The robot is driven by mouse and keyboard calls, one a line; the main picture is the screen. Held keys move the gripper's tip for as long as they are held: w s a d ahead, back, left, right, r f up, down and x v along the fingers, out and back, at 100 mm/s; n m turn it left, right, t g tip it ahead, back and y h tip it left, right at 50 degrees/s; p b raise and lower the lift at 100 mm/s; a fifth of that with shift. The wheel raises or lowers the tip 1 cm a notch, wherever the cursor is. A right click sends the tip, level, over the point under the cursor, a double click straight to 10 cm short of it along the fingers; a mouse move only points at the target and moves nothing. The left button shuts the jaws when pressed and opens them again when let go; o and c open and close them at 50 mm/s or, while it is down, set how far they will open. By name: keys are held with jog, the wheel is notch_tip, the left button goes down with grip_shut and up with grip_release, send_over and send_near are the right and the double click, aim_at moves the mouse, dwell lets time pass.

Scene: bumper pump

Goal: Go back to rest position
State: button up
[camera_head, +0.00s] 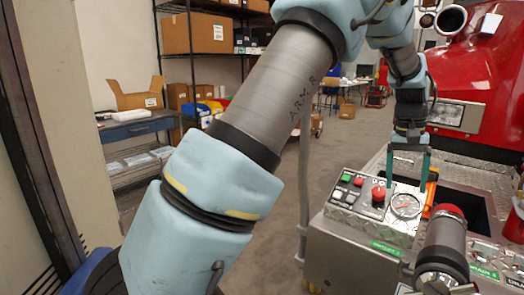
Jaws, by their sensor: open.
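My gripper (408,168) points down on the right side of the head view, at the end of my light blue and grey arm. Its two teal fingers are apart with nothing visible between them. It hangs just above or behind the control panel (352,215), which has green, white and red buttons and a round gauge (405,205). A red mushroom button (378,194) sits on the panel, left of the gauge. I cannot tell whether the fingers touch anything. My arm crosses the middle of the view and hides part of the room.
A red vehicle (475,80) stands at the right behind the metal bumper deck. A grey cylinder with a red top (446,245) is at the lower right. Shelving with boxes (193,33) and a blue workbench (138,128) stand at the left. Grey floor (330,150) is open in the middle.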

jog(key=w+a+f+n+t, duration=0.1)
jog(key=w+a, duration=0.1)
jog(key=a, duration=1)
jog(key=w+a+f+n, duration=0.1)
jog(key=w+a+n, duration=0.1)
jog(key=a, duration=0.9)
jog(key=s+a+f, duration=0.1)
jog(key=s+a, duration=0.2)
jog(key=a, duration=0.3)
jog(key=s+a+f+n+t, duration=0.1)
jog(key=s+a, duration=0.3)
jog(key=a, duration=0.3)
jog(key=s+a+f+n+y, duration=0.1)
jog(key=s+a, duration=0.2)
jog(key=a, duration=0.3)
jog(key=shift+s+a, duration=0.2)
jog(key=shift+a, duration=0.2)
jog(key=shift+f, duration=0.1)
dwell(0.5)
